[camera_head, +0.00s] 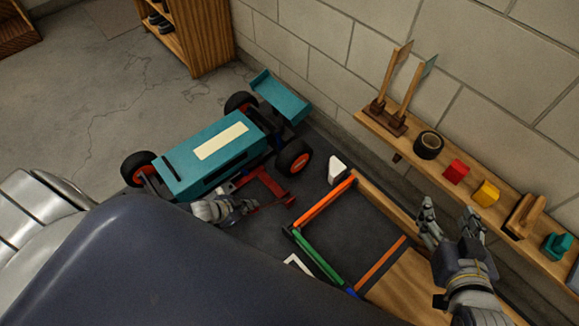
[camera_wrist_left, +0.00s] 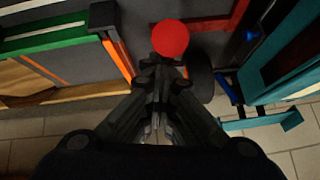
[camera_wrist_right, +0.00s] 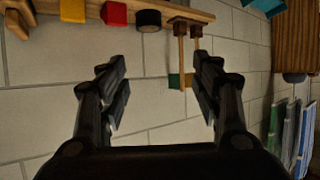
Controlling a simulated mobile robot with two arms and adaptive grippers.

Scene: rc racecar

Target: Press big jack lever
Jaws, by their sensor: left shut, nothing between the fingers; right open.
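A teal racecar (camera_head: 205,160) with black wheels stands on a dark mat. A red jack (camera_head: 272,184) lies low beside the car, close to its wing end. My left gripper (camera_head: 243,206) is next to the jack, at the car's near side. In the left wrist view its fingers (camera_wrist_left: 163,62) are shut and empty, with a round red knob (camera_wrist_left: 170,38) just past their tips. The knob seems to be the lever's end; I cannot tell whether the fingers touch it. My right gripper (camera_head: 450,222) is open and empty, near the wall; its fingers also show in the right wrist view (camera_wrist_right: 160,75).
A frame with orange (camera_head: 325,203) and green (camera_head: 317,257) bars lies right of the jack. A white object (camera_head: 337,169) stands on the mat. A wooden cabinet (camera_head: 200,40) stands behind the car.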

